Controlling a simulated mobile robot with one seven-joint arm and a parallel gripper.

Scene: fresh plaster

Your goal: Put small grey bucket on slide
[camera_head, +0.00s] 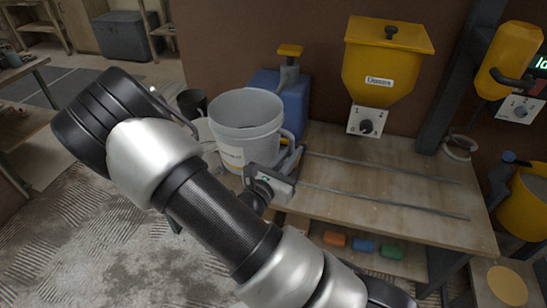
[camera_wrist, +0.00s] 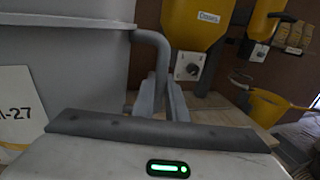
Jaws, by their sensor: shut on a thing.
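The small grey bucket (camera_head: 233,133) is at the left end of the wooden bench, upright, with a label on its front. It also fills the left of the wrist view (camera_wrist: 60,60), where part of its label shows. My gripper (camera_head: 287,157) is shut on the bucket's grey side handle (camera_wrist: 157,50), on its right side. Whether the bucket's base touches anything is hidden. Two thin parallel rails (camera_head: 380,167) run along the bench top to the right of my gripper; they look like the slide's track. No separate carriage is clear to me.
A yellow hopper (camera_head: 383,70) with a dial box hangs above the rails at the back. A blue container (camera_head: 293,100) stands behind the bucket, a dark cup (camera_head: 191,101) to its left. The bench top (camera_head: 345,145) between the rails is clear. Coloured blocks (camera_head: 363,244) lie on the lower shelf.

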